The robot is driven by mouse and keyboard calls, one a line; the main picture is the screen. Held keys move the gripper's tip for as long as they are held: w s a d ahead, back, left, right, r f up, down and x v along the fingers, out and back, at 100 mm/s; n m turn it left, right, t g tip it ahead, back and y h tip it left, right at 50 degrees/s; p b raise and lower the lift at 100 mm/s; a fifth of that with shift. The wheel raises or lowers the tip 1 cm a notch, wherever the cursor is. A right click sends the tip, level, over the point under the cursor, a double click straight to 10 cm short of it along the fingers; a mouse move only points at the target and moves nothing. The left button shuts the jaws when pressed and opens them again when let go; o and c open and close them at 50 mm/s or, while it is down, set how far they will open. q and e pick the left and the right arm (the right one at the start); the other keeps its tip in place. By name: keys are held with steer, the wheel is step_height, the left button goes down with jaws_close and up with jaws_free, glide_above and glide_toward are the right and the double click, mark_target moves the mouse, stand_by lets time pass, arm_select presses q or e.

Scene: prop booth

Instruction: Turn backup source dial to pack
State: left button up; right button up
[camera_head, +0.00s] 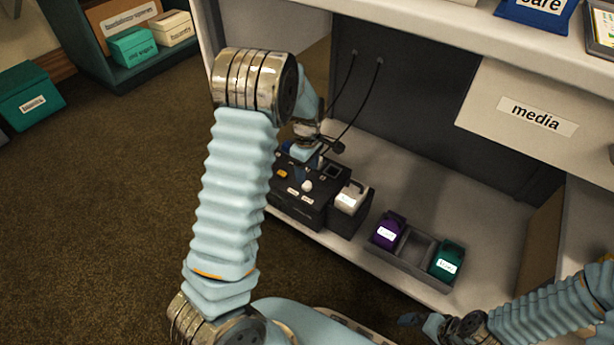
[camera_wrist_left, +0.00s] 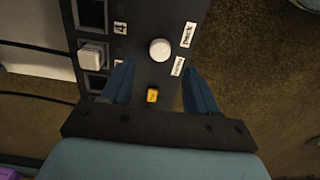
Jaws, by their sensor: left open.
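The dial is a round white knob (camera_wrist_left: 160,49) on a dark box, beside a white "pack" label (camera_wrist_left: 188,34) and a second label too blurred to read. In the head view the knob (camera_head: 307,185) shows on top of the box (camera_head: 298,207) on the low shelf. Its pointing direction cannot be made out. My left gripper (camera_wrist_left: 158,82) is open above the box, its fingers on either side of the space just short of the knob, apart from it. In the head view my arm partly hides it. My right gripper (camera_head: 425,322) is low at right, its opening unclear.
A yellow button (camera_wrist_left: 152,95) sits near the knob. A pale-topped block (camera_head: 350,198) stands beside the box. A grey tray (camera_head: 415,250) holds a purple pack (camera_head: 388,231) and a green pack (camera_head: 447,262). Black cables hang behind; a white counter overhangs.

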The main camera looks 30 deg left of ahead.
mark_target(307, 185)
arm_select(q)
step_height(307, 185, up, 8)
steer(key=p, duration=0.1)
steer(key=shift+s+f, duration=0.1)
stand_by(0.5)
